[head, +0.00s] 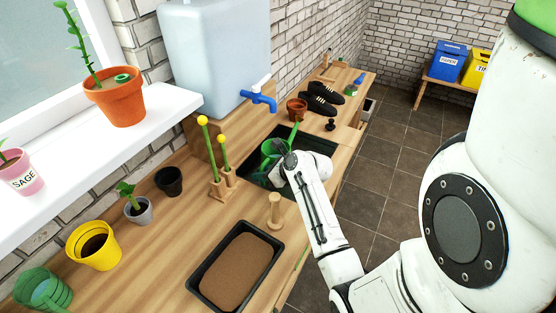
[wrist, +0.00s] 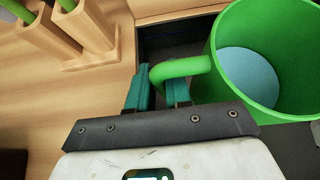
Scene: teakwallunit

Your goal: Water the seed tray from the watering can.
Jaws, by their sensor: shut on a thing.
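The green watering can (head: 268,152) is at the black basin, below the blue tap, with its spout pointing up and away. In the wrist view the can (wrist: 222,45) is open-topped with pale blue water inside. My gripper (wrist: 160,88) is shut on its handle (wrist: 188,68), at the can's left side. In the head view my wrist partly hides the can and handle, and I cannot tell whether its base touches the basin. The seed tray (head: 193,280), black-rimmed and filled with level brown soil, lies on the bench nearer me.
A wooden stamp (head: 274,212) stands at the tray's far edge. A wooden holder (head: 221,187) with yellow-tipped green sticks stands left of the black basin (head: 318,172). The blue tap (head: 258,98) overhangs from the water tank (head: 215,55). Pots line the left side.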

